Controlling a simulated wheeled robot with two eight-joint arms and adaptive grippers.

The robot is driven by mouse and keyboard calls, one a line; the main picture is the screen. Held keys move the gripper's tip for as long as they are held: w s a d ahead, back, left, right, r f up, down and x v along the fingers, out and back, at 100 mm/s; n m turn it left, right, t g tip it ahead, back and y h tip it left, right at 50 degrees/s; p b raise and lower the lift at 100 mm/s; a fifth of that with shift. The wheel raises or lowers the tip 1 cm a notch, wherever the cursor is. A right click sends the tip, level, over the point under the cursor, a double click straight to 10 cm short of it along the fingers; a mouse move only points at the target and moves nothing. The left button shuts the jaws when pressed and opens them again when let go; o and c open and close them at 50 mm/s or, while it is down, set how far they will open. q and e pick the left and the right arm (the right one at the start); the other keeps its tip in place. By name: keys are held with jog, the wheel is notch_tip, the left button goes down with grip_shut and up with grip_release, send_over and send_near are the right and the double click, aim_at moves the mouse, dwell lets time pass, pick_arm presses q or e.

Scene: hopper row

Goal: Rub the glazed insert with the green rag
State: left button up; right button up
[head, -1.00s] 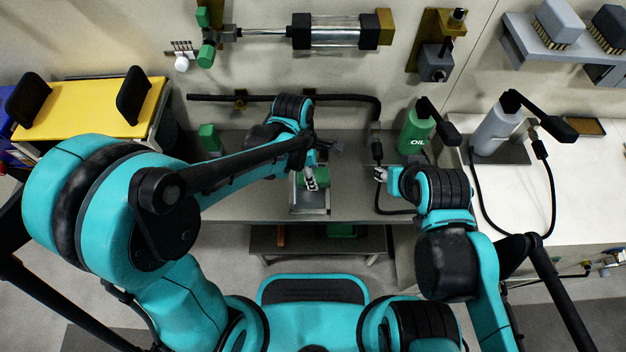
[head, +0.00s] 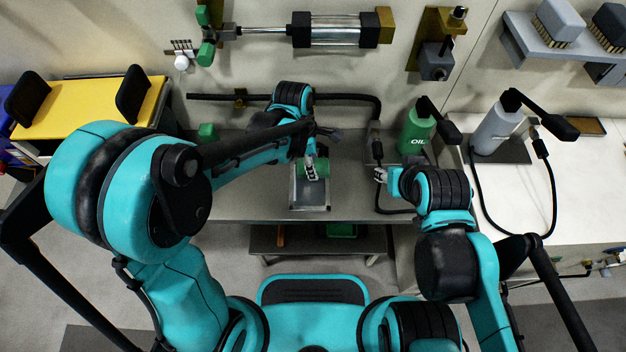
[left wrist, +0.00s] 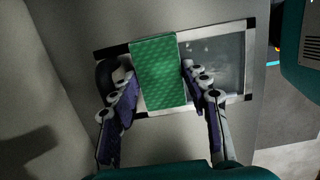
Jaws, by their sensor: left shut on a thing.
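The glazed insert (head: 312,195) is a grey pane in a pale frame with dark corners, set in the grey bench top. It also shows in the left wrist view (left wrist: 222,62), with pale smudges on the pane. My left gripper (head: 314,168) is shut on the green rag (left wrist: 160,72), a folded textured block between its two fingers. The rag (head: 319,165) is over the back part of the insert and hides some of it. I cannot tell whether it touches the pane. My right gripper (head: 381,174) is over the right part of the bench, apart from the insert; its fingers are too small to read.
A green oil bottle (head: 415,133) and a grey bottle (head: 495,132) stand to the right. A black hose (head: 376,150) hangs near my right gripper. A yellow-topped cart (head: 90,108) is at the left. The bench front (head: 245,205) is clear.

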aim_at(314, 193)
pick_arm(q)
jog(key=shift+w, duration=0.15)
dwell(0.6)
jog(key=shift+s, duration=0.25)
jog(key=s, duration=0.3)
jog(key=shift+s+r+p, duration=0.2)
jog(key=shift+s+p, duration=0.1)
jog(key=shift+p, duration=0.1)
jog(key=shift+s, duration=0.25)
jog(key=shift+s, duration=0.1)
jog(key=shift+s+f, duration=0.2)
jog(key=shift+s, duration=1.3)
jog(key=shift+w, duration=0.1)
